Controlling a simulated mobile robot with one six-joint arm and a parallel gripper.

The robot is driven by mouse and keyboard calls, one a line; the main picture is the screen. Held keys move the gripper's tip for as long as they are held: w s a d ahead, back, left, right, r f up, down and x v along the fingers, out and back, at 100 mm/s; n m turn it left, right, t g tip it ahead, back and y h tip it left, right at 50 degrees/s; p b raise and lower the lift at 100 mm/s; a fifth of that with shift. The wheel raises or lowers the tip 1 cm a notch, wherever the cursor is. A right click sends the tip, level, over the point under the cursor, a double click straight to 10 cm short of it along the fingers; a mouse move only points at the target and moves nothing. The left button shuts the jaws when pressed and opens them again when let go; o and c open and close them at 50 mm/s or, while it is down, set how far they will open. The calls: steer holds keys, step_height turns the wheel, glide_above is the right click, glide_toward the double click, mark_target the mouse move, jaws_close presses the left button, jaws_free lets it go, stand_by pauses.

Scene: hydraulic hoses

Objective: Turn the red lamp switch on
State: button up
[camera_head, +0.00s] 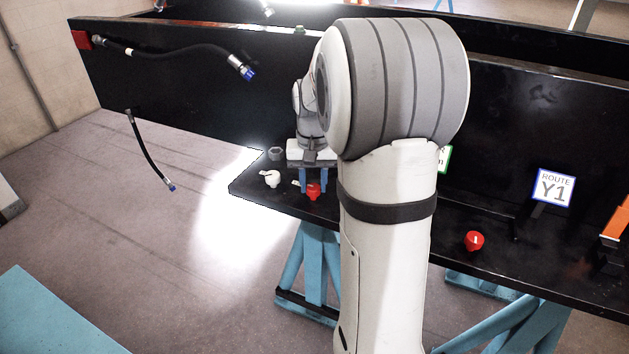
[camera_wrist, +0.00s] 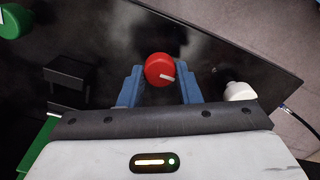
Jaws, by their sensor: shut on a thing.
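A red knob (camera_head: 313,192) with a pale pointer mark stands on the black shelf, between the fingers of my gripper (camera_head: 313,182). In the wrist view the red knob (camera_wrist: 159,69) sits between the blue fingertips of my gripper (camera_wrist: 160,82), its pointer to the right and slightly down. My gripper is shut on this knob. A second red knob (camera_head: 474,240) stands apart on the shelf, farther right. No label that I can read shows which one is the lamp switch.
A white knob (camera_head: 272,178) stands close left of my gripper; it also shows in the wrist view (camera_wrist: 239,91). A green knob (camera_wrist: 14,20) and a black block (camera_wrist: 66,86) lie left there. Hoses (camera_head: 190,50) hang at left. A "Route Y1" sign (camera_head: 555,188) stands right.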

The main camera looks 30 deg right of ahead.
mark_target(313, 186)
steer(key=shift+w+r, duration=0.1)
steer(key=shift+r, duration=0.05)
steer(key=o, duration=1)
steer(key=shift+c, duration=0.2)
step_height(313, 186, up, 8)
steer(key=shift+f, duration=0.15)
steer(key=s+a+f+n+t, duration=0.1)
steer(key=s+a+f+n, duration=0.1)
steer(key=s+a, duration=0.5)
steer(key=s+a+f+n+t, duration=0.1)
steer(key=s+a+f+n, duration=0.2)
steer(key=s, duration=0.9)
steer(key=a, duration=0.3)
steer(key=shift+s+a+f+t, duration=0.25)
steer(key=shift+s+a+t, duration=0.05)
steer(key=shift+a+t, duration=0.1)
